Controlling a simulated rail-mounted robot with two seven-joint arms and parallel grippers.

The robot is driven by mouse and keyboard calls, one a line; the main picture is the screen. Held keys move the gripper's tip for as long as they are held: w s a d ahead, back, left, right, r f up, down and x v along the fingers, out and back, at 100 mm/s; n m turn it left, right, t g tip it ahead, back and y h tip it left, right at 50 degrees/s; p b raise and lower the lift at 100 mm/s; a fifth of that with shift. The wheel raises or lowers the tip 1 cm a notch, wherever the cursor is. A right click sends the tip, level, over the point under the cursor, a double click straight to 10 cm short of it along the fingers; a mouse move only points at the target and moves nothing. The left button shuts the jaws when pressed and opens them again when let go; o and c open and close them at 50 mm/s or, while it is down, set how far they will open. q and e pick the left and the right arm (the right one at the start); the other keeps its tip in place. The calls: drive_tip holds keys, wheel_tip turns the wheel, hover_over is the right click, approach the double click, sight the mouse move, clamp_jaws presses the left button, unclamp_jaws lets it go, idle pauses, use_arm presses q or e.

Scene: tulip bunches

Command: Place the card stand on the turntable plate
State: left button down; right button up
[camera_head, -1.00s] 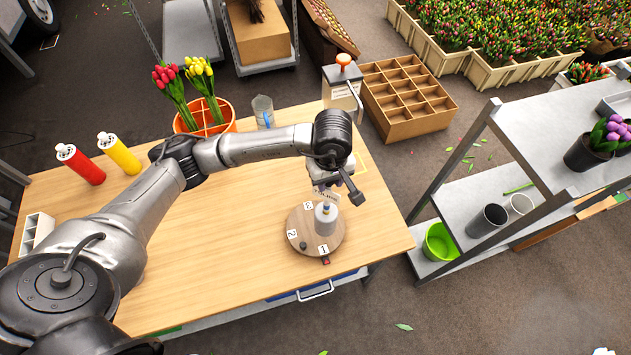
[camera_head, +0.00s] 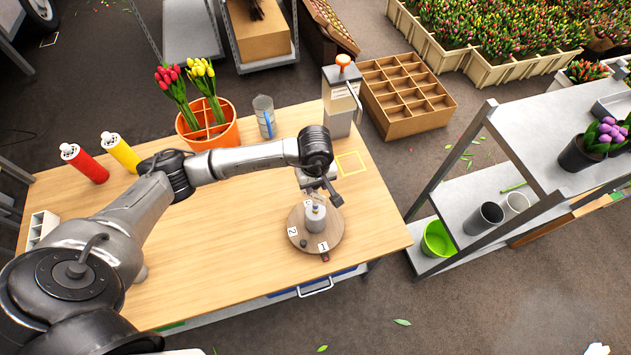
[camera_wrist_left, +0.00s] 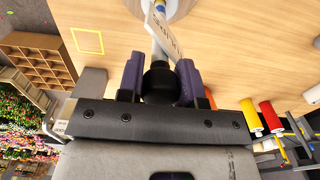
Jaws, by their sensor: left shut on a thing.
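My left gripper (camera_head: 318,190) hangs over the back part of the round wooden turntable plate (camera_head: 334,238). In the left wrist view, the purple fingers (camera_wrist_left: 160,82) are shut around the black rounded part of the card stand (camera_wrist_left: 158,84). Its pale stem and a white card with print (camera_wrist_left: 163,36) stick out beyond the fingertips. I cannot tell whether the stand touches the plate. My right gripper is not in view.
A yellow square outline (camera_head: 351,163) marks the table behind the plate. A grey dispenser (camera_head: 339,105), a jug (camera_head: 264,112) and an orange bucket (camera_head: 212,136) of tulips stand at the back. Red and yellow bottles stand at the left. The table's left-centre is clear.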

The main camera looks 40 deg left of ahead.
use_arm(q)
drive_tip(key=c, duration=0.8)
unclamp_jaws()
drive_tip(key=shift+r, duration=0.1)
